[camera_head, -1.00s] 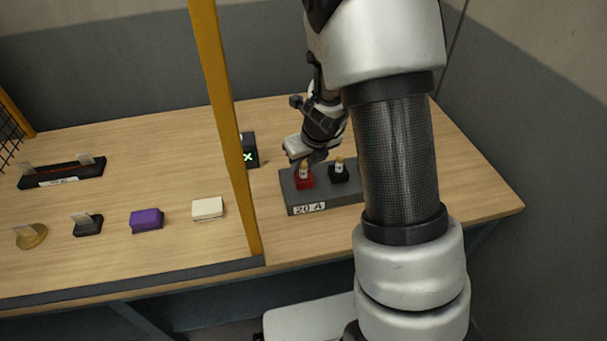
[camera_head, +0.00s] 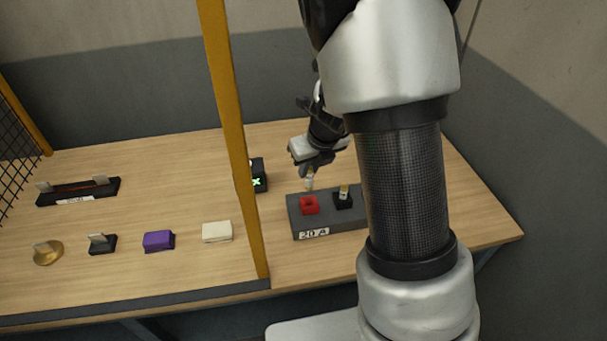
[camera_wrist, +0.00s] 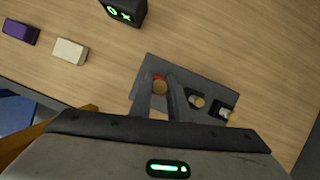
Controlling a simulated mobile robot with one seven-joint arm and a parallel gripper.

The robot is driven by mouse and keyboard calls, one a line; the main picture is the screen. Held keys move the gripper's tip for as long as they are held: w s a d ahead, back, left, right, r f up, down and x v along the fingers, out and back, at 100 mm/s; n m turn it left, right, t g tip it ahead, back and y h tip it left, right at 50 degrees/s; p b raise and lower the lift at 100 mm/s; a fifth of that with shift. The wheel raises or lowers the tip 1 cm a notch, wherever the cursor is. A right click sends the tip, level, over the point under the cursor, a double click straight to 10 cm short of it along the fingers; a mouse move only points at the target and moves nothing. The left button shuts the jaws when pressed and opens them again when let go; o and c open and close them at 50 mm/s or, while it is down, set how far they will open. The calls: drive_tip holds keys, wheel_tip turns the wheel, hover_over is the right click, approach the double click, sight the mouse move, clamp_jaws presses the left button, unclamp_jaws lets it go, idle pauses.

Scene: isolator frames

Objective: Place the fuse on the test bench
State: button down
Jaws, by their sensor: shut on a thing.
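My gripper (camera_head: 311,170) is shut on a small fuse (camera_head: 309,182) with a white body and a tan end. It holds the fuse above the red socket (camera_head: 309,205) of a grey block labelled "20 A" (camera_head: 296,223). In the wrist view the fuse's round tan end (camera_wrist: 160,88) shows between the fingertips, with a bit of the red socket (camera_wrist: 159,77) behind it. A black socket (camera_head: 343,202) on the same block holds another fuse (camera_head: 344,191). The wrist view shows a further black socket (camera_wrist: 217,113) with a fuse, hidden by my arm in the head view.
A black box with a green lit display (camera_head: 259,175) stands behind the block. A yellow post (camera_head: 232,140) rises left of it. A cream block (camera_head: 217,232), a purple block (camera_head: 158,240), and several other parts lie left of the post. The wooden bench right of my arm is clear.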

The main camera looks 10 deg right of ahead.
drive_tip(key=a+f, duration=0.4)
drive_tip(key=a, duration=0.6)
drive_tip(key=shift+a+f+b, duration=0.2)
drive_tip(key=shift+f+b, duration=1.6)
drive_tip(key=shift+f, duration=0.75)
drive_tip(key=shift+a+f+b, duration=0.2)
drive_tip(key=shift+f+b, duration=1.6)
drive_tip(key=shift+f, duration=0.7)
drive_tip(key=c, duration=1.7)
unclamp_jaws()
drive_tip(key=shift+o, duration=0.2)
drive_tip(key=p+v, duration=0.7)
drive_tip(key=v, duration=0.5)
drive_tip(key=shift+r, duration=0.2)
